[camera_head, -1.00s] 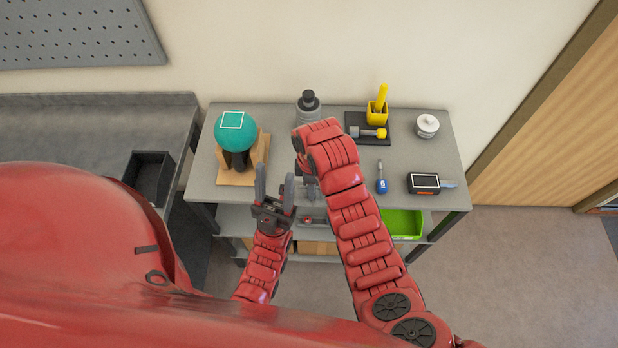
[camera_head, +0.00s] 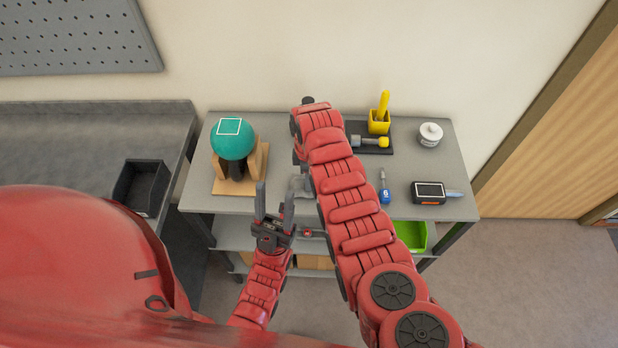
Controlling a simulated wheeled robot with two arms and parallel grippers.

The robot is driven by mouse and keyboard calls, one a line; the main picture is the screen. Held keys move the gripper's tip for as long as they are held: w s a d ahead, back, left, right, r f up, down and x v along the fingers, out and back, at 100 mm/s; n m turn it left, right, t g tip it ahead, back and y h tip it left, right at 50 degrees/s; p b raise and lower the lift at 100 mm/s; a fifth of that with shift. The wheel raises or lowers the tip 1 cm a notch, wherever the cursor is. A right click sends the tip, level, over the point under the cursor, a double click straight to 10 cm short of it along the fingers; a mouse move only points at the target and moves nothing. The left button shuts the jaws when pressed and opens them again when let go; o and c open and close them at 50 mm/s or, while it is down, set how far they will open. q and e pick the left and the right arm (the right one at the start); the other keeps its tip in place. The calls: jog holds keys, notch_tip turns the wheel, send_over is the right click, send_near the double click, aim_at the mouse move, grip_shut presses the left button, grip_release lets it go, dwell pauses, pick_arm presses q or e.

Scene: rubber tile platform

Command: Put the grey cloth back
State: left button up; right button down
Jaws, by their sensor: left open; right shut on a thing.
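A small grey, soft-looking piece, which looks like the grey cloth (camera_head: 299,186), shows just left of my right forearm, over the front part of the grey shelf top (camera_head: 405,171). My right gripper (camera_head: 300,168) points down beside it and is mostly hidden by its own wrist and arm. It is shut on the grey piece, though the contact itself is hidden. My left gripper (camera_head: 274,198) is open and empty at the shelf's front edge, with its fingers pointing toward the shelf, left of the cloth.
A teal ball on a wooden stand (camera_head: 233,140) is at left. A dark-capped bottle (camera_head: 308,101) is mostly hidden behind my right wrist. A green bin (camera_head: 411,235) is below.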

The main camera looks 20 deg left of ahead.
jog(key=shift+f, duration=0.6)
jog(key=shift+f, duration=0.2)
jog(key=c, duration=0.6)
grip_release()
jog(key=shift+r, duration=0.1)
